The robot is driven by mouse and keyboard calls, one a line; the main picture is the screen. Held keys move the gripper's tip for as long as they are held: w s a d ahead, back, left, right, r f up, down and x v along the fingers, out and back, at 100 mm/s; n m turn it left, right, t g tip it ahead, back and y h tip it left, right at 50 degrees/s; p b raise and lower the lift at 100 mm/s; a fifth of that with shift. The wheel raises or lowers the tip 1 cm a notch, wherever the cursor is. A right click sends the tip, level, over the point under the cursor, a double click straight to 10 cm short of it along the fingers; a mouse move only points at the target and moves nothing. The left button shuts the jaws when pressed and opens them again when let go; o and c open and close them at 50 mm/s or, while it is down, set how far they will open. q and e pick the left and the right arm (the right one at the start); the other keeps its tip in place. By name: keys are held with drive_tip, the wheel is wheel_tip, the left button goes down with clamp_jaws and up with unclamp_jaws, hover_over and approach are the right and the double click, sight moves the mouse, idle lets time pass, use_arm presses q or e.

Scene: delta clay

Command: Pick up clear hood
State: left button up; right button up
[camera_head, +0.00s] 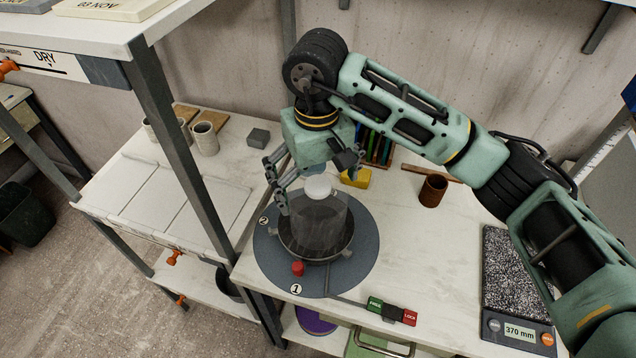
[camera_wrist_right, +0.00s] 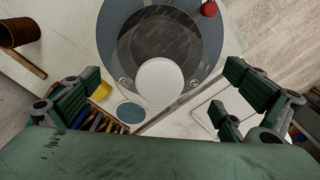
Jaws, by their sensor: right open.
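The clear hood (camera_head: 322,222) is a see-through grey cylinder with a white round knob (camera_head: 318,187) on top. It stands upright on a round dark grey disc (camera_head: 365,255), inside a dark metal ring or pan. My right gripper (camera_head: 314,182) points down from above, its fingers spread apart near the knob. In the right wrist view the knob (camera_wrist_right: 160,82) lies between the open right fingers (camera_wrist_right: 158,100), apart from both, with the hood's top (camera_wrist_right: 165,38) beyond it. Nothing is held. The left gripper is not in view.
A red knob (camera_head: 297,268) sits at the disc's front. A lever with a green and red block (camera_head: 392,311) lies along the table's front. A yellow block (camera_head: 356,177), a brown cup (camera_head: 433,190) and a scale (camera_head: 517,330) stand around. A shelf post (camera_head: 185,140) rises at left.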

drive_tip(key=shift+w+f, duration=0.15)
drive_tip(key=shift+w, duration=0.1)
drive_tip(key=shift+w+f, duration=0.15)
drive_tip(key=shift+f, duration=0.2)
drive_tip(key=shift+f+p, duration=0.4)
drive_tip(key=shift+f, duration=0.05)
drive_tip(key=shift+s+f+p, duration=0.5)
drive_tip(key=shift+f, duration=0.05)
wheel_tip(320, 180, down, 4)
drive_tip(key=shift+f+p, duration=0.15)
drive_tip(key=shift+p, duration=0.9)
drive_tip(key=shift+f, duration=0.2)
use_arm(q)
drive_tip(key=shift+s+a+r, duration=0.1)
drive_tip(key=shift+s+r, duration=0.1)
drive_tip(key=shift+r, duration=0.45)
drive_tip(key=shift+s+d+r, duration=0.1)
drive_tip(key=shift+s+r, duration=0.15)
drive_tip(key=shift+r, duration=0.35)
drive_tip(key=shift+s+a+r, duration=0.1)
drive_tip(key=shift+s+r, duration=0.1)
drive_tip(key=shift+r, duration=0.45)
use_arm(e)
drive_tip(key=c, duration=1)
